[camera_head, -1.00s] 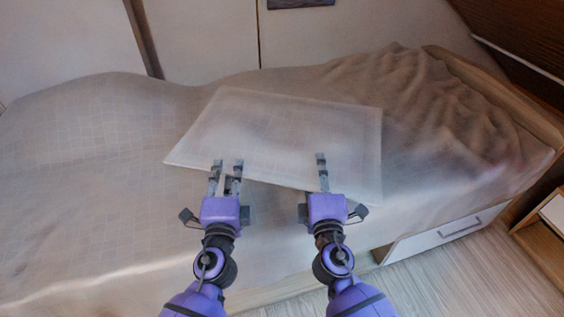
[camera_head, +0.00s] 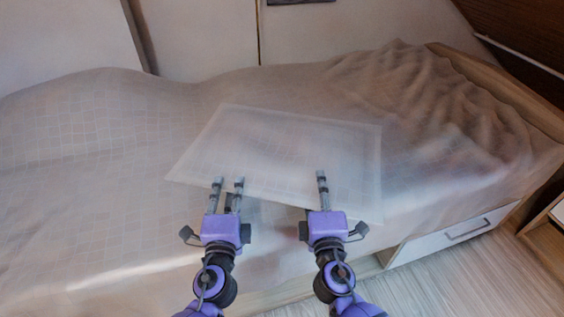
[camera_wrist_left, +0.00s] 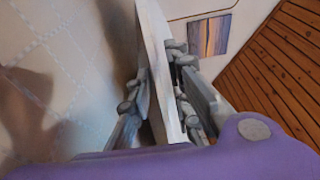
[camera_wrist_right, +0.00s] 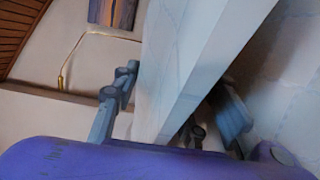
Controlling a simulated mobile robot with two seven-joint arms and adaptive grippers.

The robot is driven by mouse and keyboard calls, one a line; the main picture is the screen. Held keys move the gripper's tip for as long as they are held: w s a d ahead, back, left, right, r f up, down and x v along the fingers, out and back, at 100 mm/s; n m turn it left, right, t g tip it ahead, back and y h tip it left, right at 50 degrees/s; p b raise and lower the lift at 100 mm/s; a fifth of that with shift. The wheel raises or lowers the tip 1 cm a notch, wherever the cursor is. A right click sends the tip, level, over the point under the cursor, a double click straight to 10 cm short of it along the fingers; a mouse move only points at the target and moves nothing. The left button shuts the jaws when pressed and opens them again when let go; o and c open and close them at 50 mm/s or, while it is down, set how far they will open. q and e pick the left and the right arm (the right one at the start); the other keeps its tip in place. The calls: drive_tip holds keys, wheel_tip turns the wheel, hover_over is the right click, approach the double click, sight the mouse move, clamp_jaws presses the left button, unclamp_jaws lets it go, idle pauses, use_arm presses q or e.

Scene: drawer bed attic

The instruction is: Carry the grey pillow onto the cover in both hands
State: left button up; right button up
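The grey pillow (camera_head: 280,150) is a pale, flat, checked slab above the bed cover (camera_head: 90,170) in the head view. My left gripper (camera_head: 228,182) is shut on its near edge toward the left; in the left wrist view the pillow edge (camera_wrist_left: 157,70) runs between the fingers (camera_wrist_left: 160,95). My right gripper (camera_head: 322,176) is shut on the near edge toward the right; in the right wrist view the pillow (camera_wrist_right: 185,70) passes between its fingers (camera_wrist_right: 170,95). Whether the pillow's underside touches the cover cannot be told.
The cover is rumpled at the right of the bed, near the wooden bed end (camera_head: 500,85). A white drawer front (camera_head: 450,235) is below the bed at the right. Pale wall panels (camera_head: 200,35) stand behind. The cover's left part is clear.

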use_arm(q)
drive_tip(key=o, duration=0.4)
drive_tip(key=shift+r, duration=0.2)
drive_tip(key=shift+c, duration=0.2)
use_arm(e)
drive_tip(key=o, duration=0.4)
drive_tip(key=shift+r, duration=0.2)
drive_tip(key=shift+c, duration=0.2)
use_arm(q)
drive_tip(key=s, duration=1.1)
drive_tip(key=shift+s+a, duration=0.15)
drive_tip(key=shift+s, duration=0.3)
use_arm(e)
drive_tip(key=shift+s, duration=0.15)
drive_tip(key=s, duration=1.1)
drive_tip(key=shift+s+a, duration=0.15)
drive_tip(key=shift+s, duration=0.2)
